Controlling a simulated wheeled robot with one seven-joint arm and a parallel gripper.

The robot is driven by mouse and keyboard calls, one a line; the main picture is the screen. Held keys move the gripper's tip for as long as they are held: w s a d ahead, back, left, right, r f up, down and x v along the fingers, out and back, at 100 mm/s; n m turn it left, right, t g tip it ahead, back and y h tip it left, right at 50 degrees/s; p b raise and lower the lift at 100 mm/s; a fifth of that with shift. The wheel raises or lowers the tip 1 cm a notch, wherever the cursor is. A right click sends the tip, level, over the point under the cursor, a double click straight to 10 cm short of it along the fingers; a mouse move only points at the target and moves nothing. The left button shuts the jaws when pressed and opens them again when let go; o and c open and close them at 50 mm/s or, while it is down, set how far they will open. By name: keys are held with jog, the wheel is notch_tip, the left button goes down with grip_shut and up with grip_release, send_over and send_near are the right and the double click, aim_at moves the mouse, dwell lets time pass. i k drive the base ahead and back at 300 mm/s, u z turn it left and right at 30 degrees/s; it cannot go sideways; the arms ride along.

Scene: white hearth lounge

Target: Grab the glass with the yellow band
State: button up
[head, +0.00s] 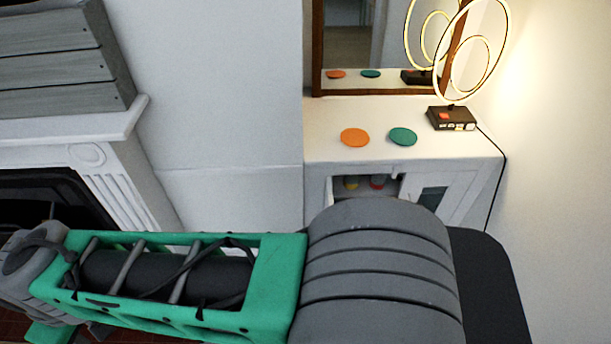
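A glass with a yellow band (351,183) shows as a small patch inside an open compartment of the white cabinet. A second glass with a red band (377,182) stands just to its right. My arm hides the lower part of the compartment, so I see only the upper parts of the glasses. My arm, with green and grey links, stretches across the bottom of the head view in front of the cabinet. My gripper's fingers are not in view.
The white cabinet (450,145) carries an orange disc (355,137), a green disc (403,137) and a lit ring lamp (452,118) with a cord down its right side. A mirror (385,45) stands behind. A white fireplace (100,160) is at the left.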

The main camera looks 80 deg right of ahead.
aim_at(350, 182)
jog(key=u, duration=0.1)
jog(key=k, duration=1.15)
jog(key=z, duration=1.4)
jog(key=i, duration=0.5)
